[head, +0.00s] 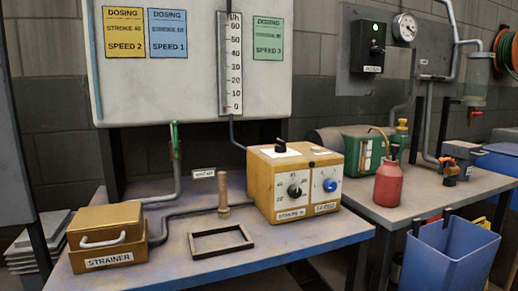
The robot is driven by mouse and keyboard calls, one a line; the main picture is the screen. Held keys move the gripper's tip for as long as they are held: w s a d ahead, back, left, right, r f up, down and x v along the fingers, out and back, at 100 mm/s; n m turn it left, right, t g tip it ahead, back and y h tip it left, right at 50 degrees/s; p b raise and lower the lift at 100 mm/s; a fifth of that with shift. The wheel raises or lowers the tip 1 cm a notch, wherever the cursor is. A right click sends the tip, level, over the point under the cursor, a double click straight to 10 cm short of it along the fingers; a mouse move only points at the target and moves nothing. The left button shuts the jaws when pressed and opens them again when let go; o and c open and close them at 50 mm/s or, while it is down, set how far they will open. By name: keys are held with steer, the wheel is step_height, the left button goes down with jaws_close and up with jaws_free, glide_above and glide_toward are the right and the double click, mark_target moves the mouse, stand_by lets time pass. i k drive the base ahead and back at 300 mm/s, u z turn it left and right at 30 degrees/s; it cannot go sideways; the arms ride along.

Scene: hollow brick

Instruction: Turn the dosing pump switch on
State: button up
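The dosing pump (262,202) is a yellow box on the front bench. Its front has a black knob (294,191) with a label reading STROKE below it, and a blue knob (330,185) on a white plate. A small black switch or knob (281,143) sits on a white plate on top of the pump; its setting is too small to read. A black switch box (376,46) with a lit green light hangs on the grey wall panel at upper right; its label is not legible. My gripper is not in view.
The bench (290,247) also holds a yellow strainer box (107,233), a black frame (220,241) and a wooden peg (223,195). A red bottle (388,185) stands on the right table (420,204). A blue bin (450,258) is in front. Pipes run behind the bench.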

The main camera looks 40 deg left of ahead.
mark_target(281, 147)
steer(key=k, duration=0.3)
steer(key=u, duration=0.95)
